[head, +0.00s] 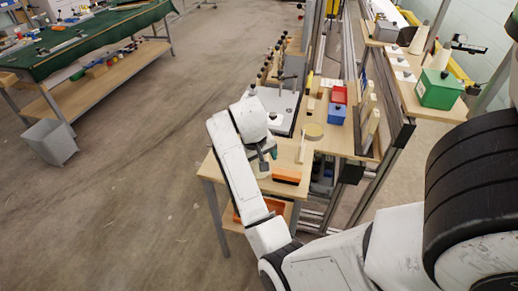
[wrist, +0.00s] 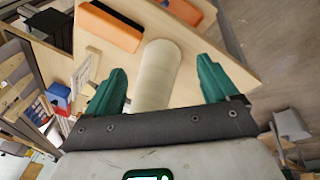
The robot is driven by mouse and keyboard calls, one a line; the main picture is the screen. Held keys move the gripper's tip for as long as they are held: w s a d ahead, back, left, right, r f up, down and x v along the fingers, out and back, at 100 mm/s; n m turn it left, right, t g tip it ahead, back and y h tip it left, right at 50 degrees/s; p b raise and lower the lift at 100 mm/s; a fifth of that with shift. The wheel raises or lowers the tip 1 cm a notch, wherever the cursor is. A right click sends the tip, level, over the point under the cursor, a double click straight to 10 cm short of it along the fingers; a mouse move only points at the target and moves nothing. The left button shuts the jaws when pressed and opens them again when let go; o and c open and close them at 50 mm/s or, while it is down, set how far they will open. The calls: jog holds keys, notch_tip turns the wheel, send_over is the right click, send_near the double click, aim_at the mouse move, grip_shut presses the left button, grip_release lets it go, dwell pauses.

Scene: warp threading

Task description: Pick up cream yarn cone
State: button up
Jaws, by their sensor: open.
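A cream yarn cone (wrist: 156,76) shows in the wrist view, over the pale wooden table top. My gripper (wrist: 161,70) is open, with one green finger on each side of the cone. A gap shows between the cone and each finger, wider on the right. The cone's near end is cut off by the gripper's dark palm edge. In the head view my gripper (head: 267,160) is over the small wooden table, pointing down. I cannot make out this cone there; my arm seems to hide it.
An orange block (head: 287,178) lies on the table near its front edge; it also shows in the wrist view (wrist: 108,25). A red bin (head: 338,94) and a blue bin (head: 336,113) stand behind. Other cream cones (head: 420,40) stand on the right shelf.

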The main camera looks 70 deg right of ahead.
jog(key=w+d+r+m+y+p, duration=0.1)
jog(key=d+r+m+y+p, duration=0.15)
jog(key=r, duration=0.25)
jog(key=w+d+r+m+y+p, duration=0.1)
jog(key=d+r+p, duration=0.15)
jog(key=r, duration=0.25)
notch_tip(320, 180, down, 10)
jog(key=b, duration=0.2)
jog(key=shift+d+b, duration=0.3)
jog(key=shift+b, duration=0.05)
jog(key=shift+s+f+h, duration=0.1)
jog(key=shift+h, duration=0.15)
jog(key=shift+c, duration=0.2)
jog(key=c, duration=1.3)
